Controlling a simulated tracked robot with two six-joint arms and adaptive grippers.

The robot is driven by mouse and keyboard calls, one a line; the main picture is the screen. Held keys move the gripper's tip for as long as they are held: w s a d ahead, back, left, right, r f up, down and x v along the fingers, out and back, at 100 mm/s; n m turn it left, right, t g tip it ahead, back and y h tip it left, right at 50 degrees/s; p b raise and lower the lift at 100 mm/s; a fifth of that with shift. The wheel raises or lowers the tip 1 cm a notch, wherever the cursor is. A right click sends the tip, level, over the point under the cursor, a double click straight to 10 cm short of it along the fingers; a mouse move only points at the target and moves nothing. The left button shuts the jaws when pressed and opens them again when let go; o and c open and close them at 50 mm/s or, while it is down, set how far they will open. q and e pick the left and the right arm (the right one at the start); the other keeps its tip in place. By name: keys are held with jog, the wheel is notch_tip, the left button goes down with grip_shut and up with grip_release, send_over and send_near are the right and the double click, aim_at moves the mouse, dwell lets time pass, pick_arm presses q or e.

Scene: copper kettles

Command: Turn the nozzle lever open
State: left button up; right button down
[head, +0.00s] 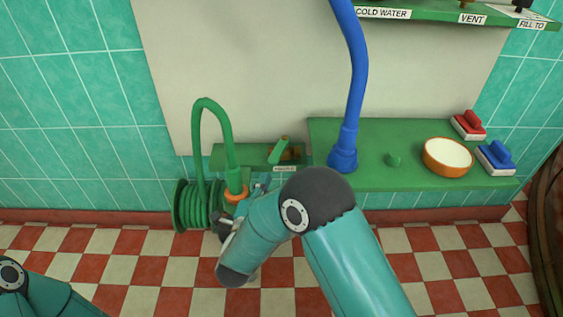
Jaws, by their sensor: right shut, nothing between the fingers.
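A green lever (278,150) stands tilted up to the right on a brass fitting at the small green shelf (230,158), above a small label that is too blurred to read. The green hose (214,115) arches up and comes down to an orange collar (236,194), left of and below the lever. My right gripper (226,224) is low beside the collar, mostly hidden by my right forearm and wrist. It is shut and empty. I cannot tell whether it touches the hose end. My left gripper is out of view; only part of my left arm shows at bottom left.
A green hose reel (190,205) is at the wall, left of my right gripper. The checkered floor is clear.

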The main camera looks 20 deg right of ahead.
jog(key=s+m+y+p, duration=0.2)
jog(key=m, duration=0.1)
jog(key=p, duration=0.2)
send_near(279, 150)
jog(key=shift+n, duration=0.3)
jog(key=w+d, duration=0.3)
jog(key=d, duration=0.1)
jog(key=shift+w+d+f, duration=0.1)
jog(key=shift+w+f, duration=0.3)
jog(key=shift+b, duration=0.4)
